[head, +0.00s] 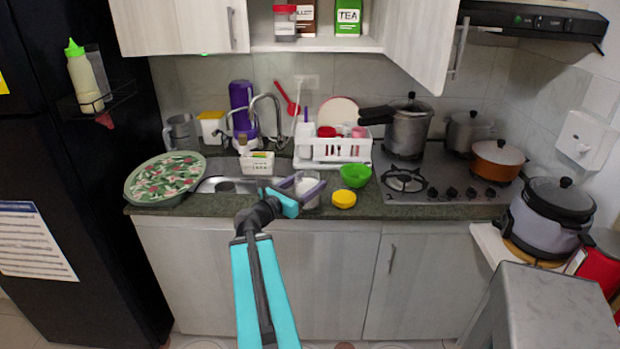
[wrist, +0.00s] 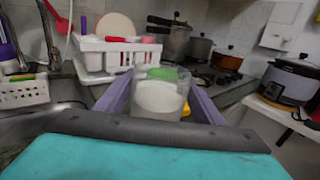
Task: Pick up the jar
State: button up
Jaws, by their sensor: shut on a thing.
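A clear jar with white contents (head: 309,192) stands at the front of the counter, right of the sink. In the wrist view the jar (wrist: 158,97) sits between the two purple fingers of my gripper (wrist: 160,100). In the head view my gripper (head: 302,187) reaches the jar from the front left, its fingers closed on the jar's sides. The lower part of the jar is hidden behind the gripper in the wrist view. I cannot tell whether its base touches the counter.
A white dish rack (head: 340,151) stands behind. The sink (head: 222,185) is left, with a small white basket (head: 257,164) at its edge. The stove (head: 440,184) with pots is further right.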

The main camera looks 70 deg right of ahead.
aim_at(303, 188)
jog(key=shift+s+a+r+p, duration=0.15)
jog(key=shift+a+p, duration=0.4)
jog(key=shift+p, duration=2.4)
jog(key=shift+s+a+r+p, duration=0.1)
jog(key=shift+a+r+p, duration=0.3)
jog(key=shift+p, duration=2.55)
jog(key=shift+a+f+p, duration=0.3)
jog(key=shift+a+p, duration=0.25)
jog(key=shift+p, duration=0.9)
jog(key=w+a+f+n+t+b, duration=0.3)
jog(key=w+a+n+t+b, duration=0.35)
jog(key=w+a, duration=2.05)
jog(key=w+a+f+n+t+y+b, duration=0.1)
jog(key=w+a+t+b, duration=0.1)
jog(key=a, duration=0.9)
jog(key=w+a+n+t+y+b, duration=0.1)
jog(key=w+a+t, duration=0.3)
jog(key=a, duration=0.8)
jog(key=w+a+f+n+t+y+b, duration=0.1)
jog(key=w+a+n+t+b, duration=0.1)
jog(key=a, duration=1)
jog(key=shift+w+f+t+b, duration=0.3)
jog(key=shift+w+t+b, duration=0.25)
jog(key=shift+w+t, duration=0.5)
